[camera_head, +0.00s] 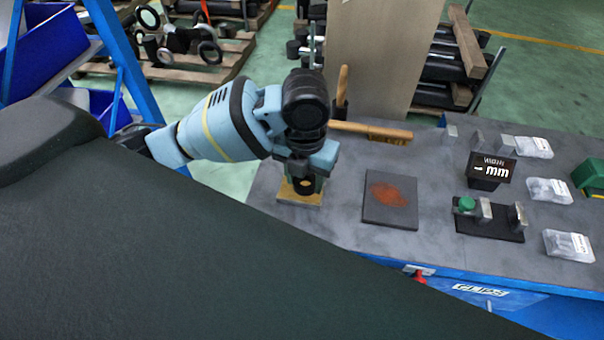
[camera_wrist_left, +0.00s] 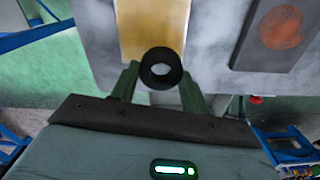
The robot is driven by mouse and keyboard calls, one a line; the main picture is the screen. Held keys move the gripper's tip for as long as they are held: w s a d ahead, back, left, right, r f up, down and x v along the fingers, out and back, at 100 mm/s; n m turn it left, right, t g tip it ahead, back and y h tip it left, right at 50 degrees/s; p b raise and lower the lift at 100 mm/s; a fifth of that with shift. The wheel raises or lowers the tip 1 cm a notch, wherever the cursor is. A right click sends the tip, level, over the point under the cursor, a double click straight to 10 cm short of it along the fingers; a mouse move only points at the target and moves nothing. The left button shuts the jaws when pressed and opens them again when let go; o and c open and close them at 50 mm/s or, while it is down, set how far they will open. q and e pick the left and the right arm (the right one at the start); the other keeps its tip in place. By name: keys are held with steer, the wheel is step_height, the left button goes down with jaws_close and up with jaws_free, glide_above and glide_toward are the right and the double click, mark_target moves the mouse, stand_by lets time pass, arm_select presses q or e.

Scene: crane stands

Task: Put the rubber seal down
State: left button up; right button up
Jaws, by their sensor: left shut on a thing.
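The rubber seal (camera_wrist_left: 175,74) is a small black ring, held between the two green fingers of my left gripper (camera_wrist_left: 160,72) in the left wrist view. My left gripper is shut on it. In the head view this gripper (camera_head: 304,187) points down over a tan board (camera_head: 286,196) on the grey bench top. The tan board also shows in the left wrist view (camera_wrist_left: 150,28), just beyond the seal. I cannot tell whether the seal touches the board. The seal cannot be made out clearly in the head view. My right gripper is not in view.
Right of the board lies a dark plate (camera_head: 376,214) with a rust-red patch. Farther right are a black fixture (camera_head: 490,228) with metal blocks, a "mm" display (camera_head: 490,170) and clear bags (camera_head: 568,246). A wooden-handled tool (camera_head: 370,131) lies behind. Bare bench (camera_head: 430,180) separates plate and fixture.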

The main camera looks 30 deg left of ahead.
arm_select(q)
steer(key=w+a, duration=0.2)
steer(key=w, duration=0.1)
steer(key=shift+f, duration=0.15)
steer(key=shift+s+f, duration=0.1)
steer(key=shift+f, duration=1.65)
steer(key=shift+f, duration=0.2)
steer(key=o, duration=1)
steer(key=shift+c, duration=0.2)
steer(key=shift+r, duration=0.15)
step_height(320, 180, up, 12)
